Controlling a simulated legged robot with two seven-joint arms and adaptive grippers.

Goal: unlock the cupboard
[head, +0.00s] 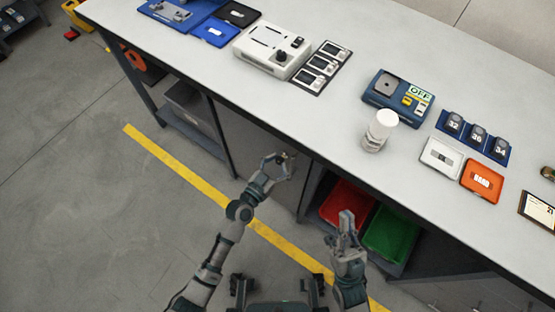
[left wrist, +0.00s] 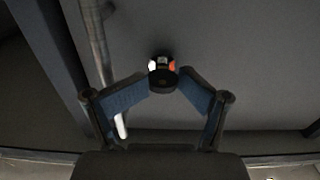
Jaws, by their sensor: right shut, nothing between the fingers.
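The cupboard's plain grey front (head: 238,133) is under the bench, left of the open bay; it fills much of the left wrist view (left wrist: 230,50). A small round dark lock knob (left wrist: 163,78) with white and orange marks stands out from it. My left gripper (head: 279,157) is at this front, just below the bench edge. My right gripper (head: 346,216) is shut and empty, in front of the open bay, apart from the cupboard.
A red bin (head: 347,204) and a green bin (head: 391,236) sit in the bay. A white-capped bottle (head: 380,131) stands near the bench edge, before a blue box marked OFF (head: 397,97). A bar (left wrist: 96,45) runs left of the knob. The floor before the bench is clear.

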